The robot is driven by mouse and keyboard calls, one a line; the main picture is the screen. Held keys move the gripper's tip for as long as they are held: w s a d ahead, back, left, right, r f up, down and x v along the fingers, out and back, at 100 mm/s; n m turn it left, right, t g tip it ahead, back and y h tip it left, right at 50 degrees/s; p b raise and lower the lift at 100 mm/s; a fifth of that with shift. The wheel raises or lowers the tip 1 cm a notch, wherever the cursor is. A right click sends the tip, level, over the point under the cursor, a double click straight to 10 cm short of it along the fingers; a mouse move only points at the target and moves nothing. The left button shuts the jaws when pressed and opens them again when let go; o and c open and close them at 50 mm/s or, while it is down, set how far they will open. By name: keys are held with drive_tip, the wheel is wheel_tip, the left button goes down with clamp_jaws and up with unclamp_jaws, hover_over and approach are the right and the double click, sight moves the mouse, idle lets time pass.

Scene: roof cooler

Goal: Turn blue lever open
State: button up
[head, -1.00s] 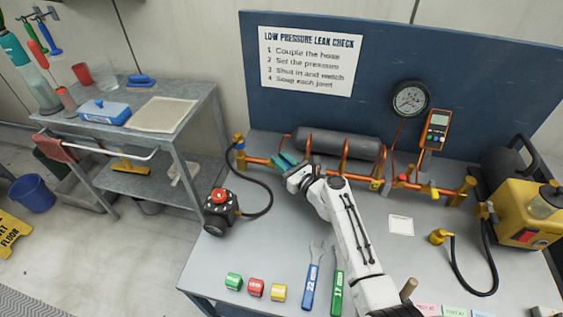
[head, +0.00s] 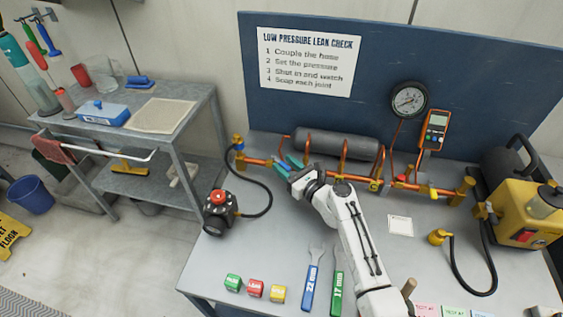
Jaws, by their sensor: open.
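My gripper (head: 287,166) is at the left part of the copper pipe run at the back of the bench. Its two teal fingers are spread apart, one on each side of a small gap at the pipe. A bluish piece shows at the right finger, but I cannot tell whether it is the blue lever or the finger itself. The lever's angle and any contact with it are hidden by the fingers and wrist.
A grey cylinder (head: 338,144) lies behind the pipes. A gauge (head: 409,99) and an orange meter (head: 435,130) are on the blue panel. A black hose (head: 262,188) curves left of my gripper. Wrenches (head: 313,275) and small colored blocks (head: 256,288) lie in front.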

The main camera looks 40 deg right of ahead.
drive_tip(key=s, duration=0.8)
drive_tip(key=shift+s, duration=0.25)
